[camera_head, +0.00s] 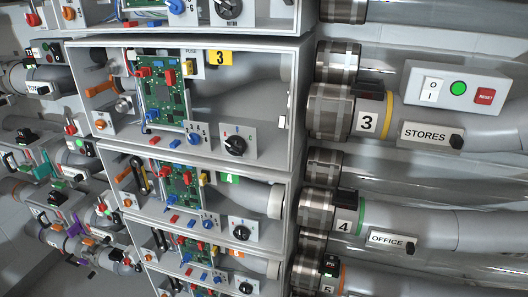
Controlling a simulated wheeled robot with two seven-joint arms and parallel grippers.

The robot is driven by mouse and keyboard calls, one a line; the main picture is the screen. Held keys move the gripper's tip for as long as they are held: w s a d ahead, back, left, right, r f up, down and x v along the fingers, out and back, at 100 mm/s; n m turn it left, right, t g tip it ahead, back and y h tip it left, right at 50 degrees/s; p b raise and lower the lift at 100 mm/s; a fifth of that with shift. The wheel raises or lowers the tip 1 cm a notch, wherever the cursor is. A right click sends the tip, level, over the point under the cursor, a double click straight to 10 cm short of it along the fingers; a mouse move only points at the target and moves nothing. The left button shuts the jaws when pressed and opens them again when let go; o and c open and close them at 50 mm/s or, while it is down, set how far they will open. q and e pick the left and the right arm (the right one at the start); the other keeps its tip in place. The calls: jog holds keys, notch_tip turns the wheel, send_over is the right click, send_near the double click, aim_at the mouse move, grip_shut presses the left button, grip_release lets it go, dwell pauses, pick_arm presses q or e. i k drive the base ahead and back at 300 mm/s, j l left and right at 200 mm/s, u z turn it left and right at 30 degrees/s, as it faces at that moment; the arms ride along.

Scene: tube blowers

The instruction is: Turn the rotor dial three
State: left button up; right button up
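The black rotor dial (235,145) of box three sits on a pale plate at the lower right inside the open grey box, which has a yellow label 3 (219,57) on its upper edge. Small marks surround the dial, but its exact setting is too small to tell. Left of it are a plate with blue switches (195,134) and a green circuit board (166,95) with red and blue parts. Neither of my grippers shows in this view, and nothing is seen touching the dial.
A similar dial (228,8) is in the box above, and another (241,232) in box four below. Large grey tubes run along the right, with a STORES sign (424,135) and a control box with a red RESET button (485,96). The front of box three is open.

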aim_at(235, 145)
jog(key=k+l, duration=0.2)
jog(key=l, duration=0.15)
jog(key=k+l, duration=0.2)
jog(key=l, duration=0.2)
jog(key=k+l, duration=0.2)
jog(key=l, duration=0.15)
jog(key=u, duration=0.05)
